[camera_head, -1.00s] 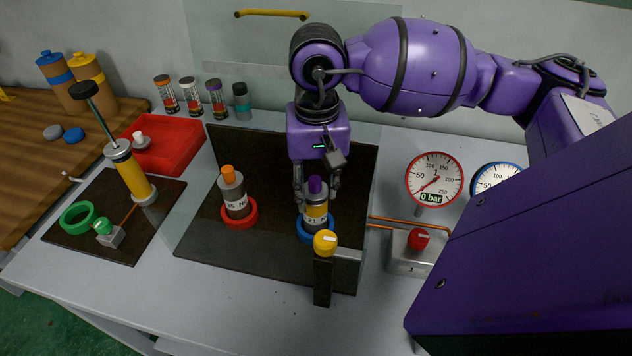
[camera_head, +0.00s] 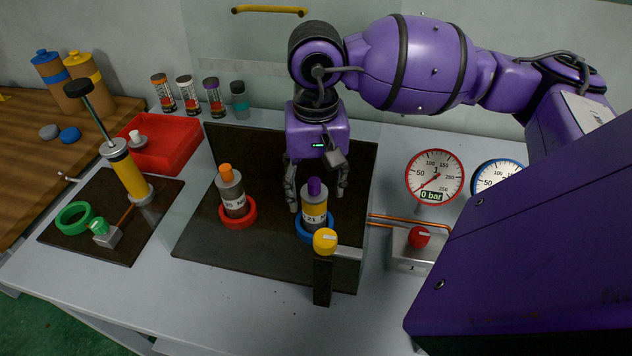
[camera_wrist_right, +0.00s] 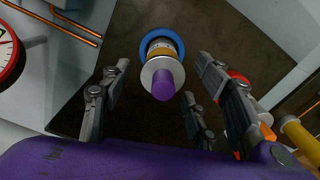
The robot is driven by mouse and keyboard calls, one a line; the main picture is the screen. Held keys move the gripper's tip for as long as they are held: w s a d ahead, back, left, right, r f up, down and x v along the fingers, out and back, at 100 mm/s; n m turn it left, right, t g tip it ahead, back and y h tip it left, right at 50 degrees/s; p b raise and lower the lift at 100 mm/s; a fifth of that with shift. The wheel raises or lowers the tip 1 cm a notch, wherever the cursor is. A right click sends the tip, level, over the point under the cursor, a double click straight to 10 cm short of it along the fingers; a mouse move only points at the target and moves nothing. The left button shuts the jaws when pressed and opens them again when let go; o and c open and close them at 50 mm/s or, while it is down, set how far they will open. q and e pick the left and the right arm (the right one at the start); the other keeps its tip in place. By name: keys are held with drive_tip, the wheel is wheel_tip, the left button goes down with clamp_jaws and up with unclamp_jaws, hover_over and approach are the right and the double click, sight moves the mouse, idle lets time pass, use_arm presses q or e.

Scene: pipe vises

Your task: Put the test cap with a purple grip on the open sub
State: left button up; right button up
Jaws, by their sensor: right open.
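The test cap with a purple grip (camera_head: 314,188) sits upright on top of a sub (camera_head: 314,211) with a yellow band and a white label. This sub stands in the blue ring vise (camera_head: 301,231). The wrist view shows the purple grip (camera_wrist_right: 163,86) above a pale disc, with the blue ring (camera_wrist_right: 147,42) beyond it. My left gripper is out of view.
A second sub (camera_head: 232,196) with an orange-gripped cap (camera_head: 226,172) stands in a red ring vise to the left. A yellow knob (camera_head: 325,240) on a dark post is close in front. Clear panels flank the dark mat. Gauges (camera_head: 434,176) and a red knob (camera_head: 419,236) are right.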

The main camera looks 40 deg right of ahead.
sight(316, 181)
wheel_tip(316, 181, up, 12)
drive_tip(key=shift+f, duration=0.25)
idle(0.6)
